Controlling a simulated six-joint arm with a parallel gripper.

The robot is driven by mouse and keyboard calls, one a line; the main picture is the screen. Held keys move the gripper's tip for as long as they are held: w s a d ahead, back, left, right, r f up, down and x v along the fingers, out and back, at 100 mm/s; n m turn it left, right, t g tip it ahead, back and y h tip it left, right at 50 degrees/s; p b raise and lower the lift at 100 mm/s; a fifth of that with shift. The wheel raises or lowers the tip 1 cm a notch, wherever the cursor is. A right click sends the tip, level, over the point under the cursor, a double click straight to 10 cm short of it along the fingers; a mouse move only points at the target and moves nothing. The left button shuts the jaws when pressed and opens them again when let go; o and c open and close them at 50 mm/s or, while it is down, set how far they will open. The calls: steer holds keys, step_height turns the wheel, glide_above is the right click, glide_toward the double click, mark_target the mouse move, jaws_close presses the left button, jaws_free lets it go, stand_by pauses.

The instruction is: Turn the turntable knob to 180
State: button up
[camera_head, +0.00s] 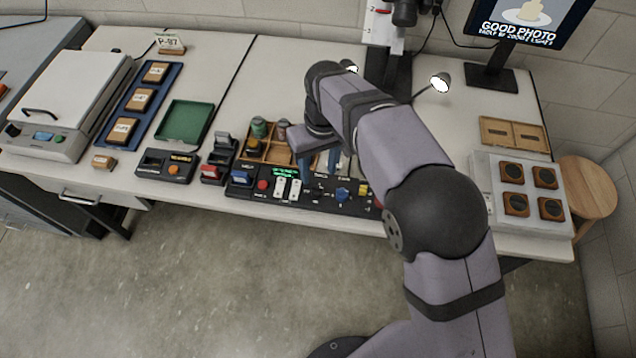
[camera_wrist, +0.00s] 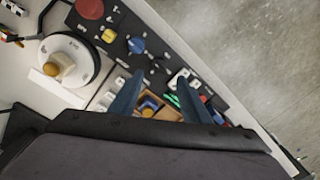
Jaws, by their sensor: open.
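The black control panel (camera_head: 300,203) lies along the table's front edge. It carries a blue knob (camera_head: 342,193) and a yellow knob (camera_head: 363,190); the wrist view also shows the blue knob (camera_wrist: 136,45) and the yellow knob (camera_wrist: 109,37). I cannot tell from the small labels which is the turntable knob, nor read its setting. A round white turntable (camera_wrist: 84,50) with a small orange-brown object (camera_wrist: 58,65) on it shows in the wrist view; my arm hides it in the head view. My gripper (camera_wrist: 160,77) is open and empty, with both blue fingers apart from the knobs.
A wooden compartment box (camera_head: 268,150) with spools stands behind the panel. A red button (camera_head: 263,184) and white switches (camera_head: 288,188) are on its left part. A green tray (camera_head: 185,122) is further left; a pale tray (camera_head: 486,190) with brown pieces is right.

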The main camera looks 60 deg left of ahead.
mark_target(318, 186)
steer(key=shift+s+f+p, duration=0.15)
steer(key=shift+f+p, duration=0.75)
steer(key=shift+f, duration=2.7)
steer(key=c, duration=1)
